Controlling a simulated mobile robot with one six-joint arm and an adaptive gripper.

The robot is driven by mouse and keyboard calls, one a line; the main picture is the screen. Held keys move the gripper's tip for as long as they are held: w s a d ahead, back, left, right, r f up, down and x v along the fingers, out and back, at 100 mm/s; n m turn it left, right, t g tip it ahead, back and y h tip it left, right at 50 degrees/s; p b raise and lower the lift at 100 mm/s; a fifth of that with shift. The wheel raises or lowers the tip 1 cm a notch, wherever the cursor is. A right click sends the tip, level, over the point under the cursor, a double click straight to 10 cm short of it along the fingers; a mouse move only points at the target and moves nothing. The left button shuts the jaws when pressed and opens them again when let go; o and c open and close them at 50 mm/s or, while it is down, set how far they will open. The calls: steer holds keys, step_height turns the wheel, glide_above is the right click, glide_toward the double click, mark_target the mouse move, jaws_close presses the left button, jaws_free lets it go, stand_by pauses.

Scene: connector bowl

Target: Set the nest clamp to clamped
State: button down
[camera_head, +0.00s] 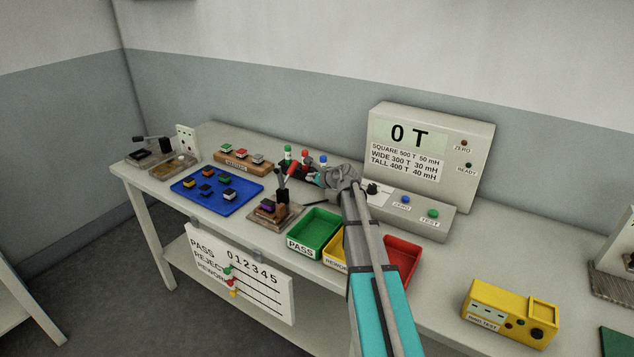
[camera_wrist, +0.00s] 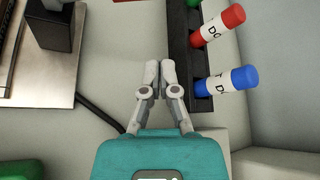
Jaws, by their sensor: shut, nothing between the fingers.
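The nest fixture (camera_head: 276,216) is a brown block with a purple-topped connector on it, left of the green tray in the head view. Its clamp (camera_head: 281,190) shows as a dark arm standing up at the back, with red near its top; I cannot tell its exact setting. In the wrist view a metal plate (camera_wrist: 42,78) with a dark post (camera_wrist: 50,28) lies at the upper left, apparently part of this fixture. My gripper (camera_wrist: 160,68) is shut and empty, right of the plate and apart from it. In the head view my gripper (camera_head: 320,180) is partly hidden by my arm.
A marker rack holds a red marker (camera_wrist: 224,22) and a blue marker (camera_wrist: 228,81) close right of my fingers. Green (camera_head: 337,225), yellow and red (camera_head: 417,250) trays line the front. A blue mat (camera_head: 187,191) with several connectors lies left. The tester (camera_head: 470,160) stands behind.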

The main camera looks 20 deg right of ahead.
steer(key=x, duration=0.2)
steer(key=shift+w+f+b, duration=0.2)
steer(key=shift+w+b, duration=0.05)
steer(key=shift+b, duration=0.15)
steer(key=shift+b+x, duration=0.4)
steer(key=shift+x, duration=0.5)
steer(key=shift+s+a+r+p, duration=0.2)
steer(key=shift+s+r+p, duration=0.05)
steer(key=shift+r+p, duration=0.35)
steer(key=shift+s+a+r+p, duration=0.15)
steer(key=shift+a+r+p, duration=0.3)
steer(key=shift+r+p, duration=0.2)
steer(key=shift+s+a+r+p, duration=0.15)
steer(key=shift+a+r+p, duration=0.25)
steer(key=shift+r+p, duration=0.2)
steer(key=shift+a, duration=0.25)
